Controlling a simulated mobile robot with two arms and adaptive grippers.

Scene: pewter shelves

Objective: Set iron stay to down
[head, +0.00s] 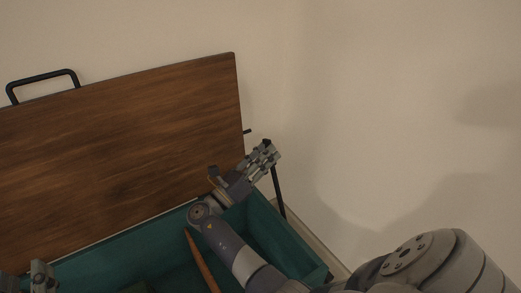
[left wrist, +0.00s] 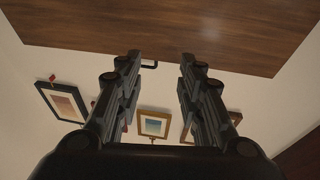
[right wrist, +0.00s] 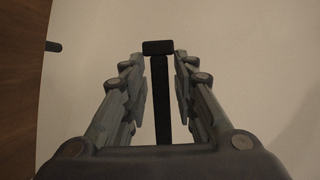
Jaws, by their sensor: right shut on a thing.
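The iron stay (head: 278,190) is a thin black bar standing nearly upright at the right end of a teal chest, beside the raised wooden lid. My right gripper (head: 268,153) is at the stay's upper end and shut on it. In the right wrist view the stay (right wrist: 160,100) runs between the fingers (right wrist: 160,85), with a short crosspiece at its top. My left gripper (left wrist: 158,65) is open and empty in the left wrist view. Part of it shows at the lower left of the head view (head: 42,276).
The wooden lid (head: 120,140) stands open, with a black handle (head: 43,80) on its top edge. A short black peg (head: 247,131) sticks out of its right edge. My right arm crosses the teal chest (head: 285,240). Bare wall lies to the right.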

